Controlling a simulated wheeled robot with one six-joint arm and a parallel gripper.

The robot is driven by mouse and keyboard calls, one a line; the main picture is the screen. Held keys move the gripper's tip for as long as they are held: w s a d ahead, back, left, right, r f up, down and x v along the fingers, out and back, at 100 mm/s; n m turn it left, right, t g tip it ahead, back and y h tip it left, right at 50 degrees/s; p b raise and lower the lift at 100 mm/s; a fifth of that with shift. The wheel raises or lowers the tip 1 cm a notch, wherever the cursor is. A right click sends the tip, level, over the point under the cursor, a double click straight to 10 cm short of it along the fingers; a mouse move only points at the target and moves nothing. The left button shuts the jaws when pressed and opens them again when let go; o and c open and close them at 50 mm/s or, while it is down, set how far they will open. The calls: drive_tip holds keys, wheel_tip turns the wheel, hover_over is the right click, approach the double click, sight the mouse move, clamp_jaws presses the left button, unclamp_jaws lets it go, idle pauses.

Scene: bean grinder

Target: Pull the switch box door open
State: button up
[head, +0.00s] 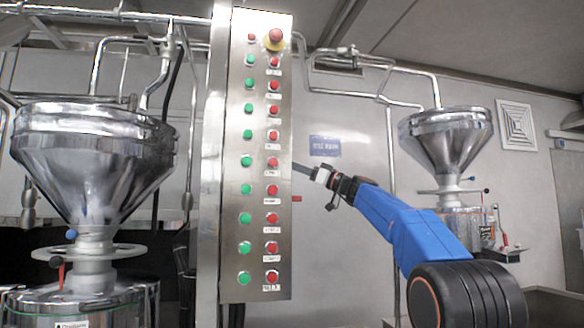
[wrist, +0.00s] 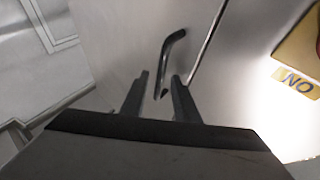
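The switch box (head: 258,130) is a tall, narrow steel cabinet with columns of green and red buttons on its front. In the wrist view a dark bent handle (wrist: 170,58) stands out from a flat, pale metal surface (wrist: 115,40). A dark seam runs beside it on the right. My gripper (wrist: 160,76) is open. Its two fingers reach toward the handle, whose lower end appears between the fingertips; I cannot tell whether they touch. In the head view my gripper (head: 303,169) is at the right edge of the switch box, and the handle cannot be made out.
Steel hoppers stand left (head: 90,160) and right (head: 447,140) of the switch box. Pipes run along the wall behind. A blue sign (head: 325,146) is on the wall. A yellow label (wrist: 297,82) shows at right in the wrist view.

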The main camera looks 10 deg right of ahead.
clamp_jaws()
